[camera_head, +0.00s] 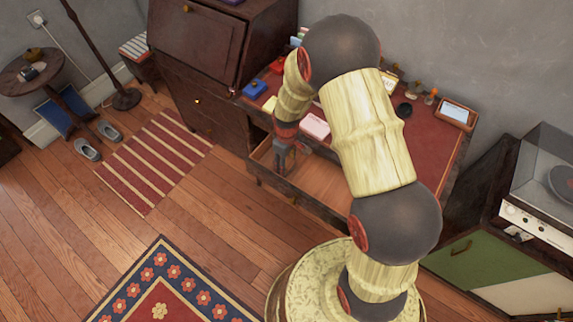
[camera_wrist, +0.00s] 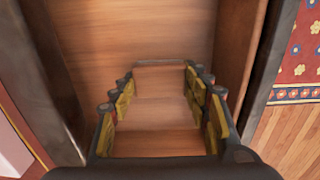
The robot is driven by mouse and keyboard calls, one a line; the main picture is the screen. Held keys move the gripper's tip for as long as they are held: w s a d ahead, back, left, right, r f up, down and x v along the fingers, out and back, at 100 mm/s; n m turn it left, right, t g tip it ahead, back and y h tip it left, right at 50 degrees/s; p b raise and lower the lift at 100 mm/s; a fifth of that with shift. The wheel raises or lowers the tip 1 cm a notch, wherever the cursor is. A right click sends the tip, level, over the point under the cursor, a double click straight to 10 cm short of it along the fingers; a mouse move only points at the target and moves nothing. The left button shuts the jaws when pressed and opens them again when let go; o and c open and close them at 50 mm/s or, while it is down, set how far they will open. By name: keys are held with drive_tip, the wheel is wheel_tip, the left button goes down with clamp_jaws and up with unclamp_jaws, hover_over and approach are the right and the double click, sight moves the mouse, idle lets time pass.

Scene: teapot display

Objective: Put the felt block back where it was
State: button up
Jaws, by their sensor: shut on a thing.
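My gripper (camera_head: 281,162) points down into the open drawer (camera_head: 327,184) of the desk, near its left end. In the wrist view, its two fingers (camera_wrist: 161,74) with yellow pads stand apart, with a wood-coloured block (camera_wrist: 163,84) between them. This seems to be the felt block, with a narrow greyish strip along its far edge. My gripper is shut on it. The drawer's wooden floor (camera_wrist: 120,30) shows beyond the block. Whether the block touches the floor cannot be told. In the head view, the block cannot be made out.
The red desk top (camera_head: 428,140) holds a blue box (camera_head: 254,88), a yellow item (camera_head: 270,103), a pink pad (camera_head: 315,125), stamps (camera_head: 434,95) and a framed tablet (camera_head: 457,113). The drawer's side wall (camera_wrist: 240,50) is close on the right. The rest of the visible drawer floor looks clear.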

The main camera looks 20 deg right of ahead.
drive_tip(key=shift+r, duration=0.1)
drive_tip(key=shift+f, duration=0.2)
drive_tip(key=o, duration=0.9)
drive_tip(key=shift+o, duration=0.2)
drive_tip(key=shift+r, duration=0.1)
